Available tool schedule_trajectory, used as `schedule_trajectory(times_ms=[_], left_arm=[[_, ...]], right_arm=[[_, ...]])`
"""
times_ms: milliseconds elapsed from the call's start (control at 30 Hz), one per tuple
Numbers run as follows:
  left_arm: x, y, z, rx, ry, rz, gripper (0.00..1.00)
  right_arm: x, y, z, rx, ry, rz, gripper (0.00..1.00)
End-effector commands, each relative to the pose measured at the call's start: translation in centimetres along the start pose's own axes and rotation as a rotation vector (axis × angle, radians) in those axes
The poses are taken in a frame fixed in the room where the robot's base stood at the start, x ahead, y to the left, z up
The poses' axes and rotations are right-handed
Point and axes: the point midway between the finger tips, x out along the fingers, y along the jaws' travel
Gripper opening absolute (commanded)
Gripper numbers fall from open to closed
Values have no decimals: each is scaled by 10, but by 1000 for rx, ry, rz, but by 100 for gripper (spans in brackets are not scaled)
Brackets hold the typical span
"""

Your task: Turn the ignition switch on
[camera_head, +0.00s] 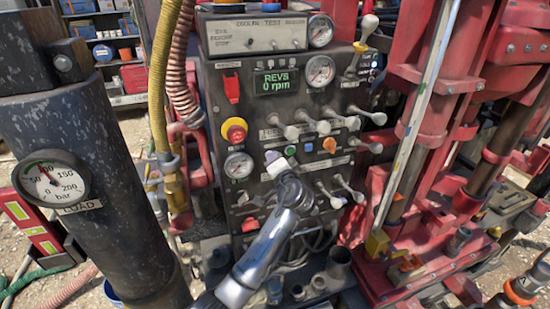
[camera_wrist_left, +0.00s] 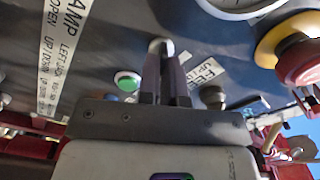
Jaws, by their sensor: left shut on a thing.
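My left gripper (camera_head: 272,156) reaches the front of the dark control panel (camera_head: 258,112), between the lower gauge and a small green button (camera_head: 290,150). In the left wrist view its two dark fingers (camera_wrist_left: 164,58) are close together on a small silvery knob, which I take to be the ignition switch (camera_wrist_left: 161,44). Only the rounded end of the switch shows past the fingers. Its turned position cannot be told. In the head view the gripper hides it. The display (camera_head: 277,80) reads "REVS 0 rpm". My right gripper is not in view.
A red and yellow stop button (camera_head: 235,130) sits up and left of the gripper. The lower gauge (camera_head: 238,165) is close on the left. Several silvery levers (camera_head: 320,127) stick out above and right. An orange knob (camera_head: 329,145) is further right.

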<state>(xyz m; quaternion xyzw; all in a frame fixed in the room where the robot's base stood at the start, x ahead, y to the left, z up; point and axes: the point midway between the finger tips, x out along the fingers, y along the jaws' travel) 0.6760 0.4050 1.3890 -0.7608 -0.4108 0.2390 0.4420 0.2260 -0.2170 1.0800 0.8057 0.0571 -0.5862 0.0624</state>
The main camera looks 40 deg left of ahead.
Motion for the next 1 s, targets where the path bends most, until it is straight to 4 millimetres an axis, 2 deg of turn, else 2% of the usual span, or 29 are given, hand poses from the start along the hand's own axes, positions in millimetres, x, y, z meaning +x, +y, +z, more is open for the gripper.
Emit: schedule_trajectory(times_ms=[433,500,700,1000], left_arm=[[0,0,0,12,-1,-1,0],[0,0,0,12,0,-1,11],[0,0,0,11,0,-1,30],[-2,1,0,9,0,0,32]], right_arm=[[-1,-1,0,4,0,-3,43],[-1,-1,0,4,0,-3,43],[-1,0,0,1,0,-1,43],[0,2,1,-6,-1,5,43]])
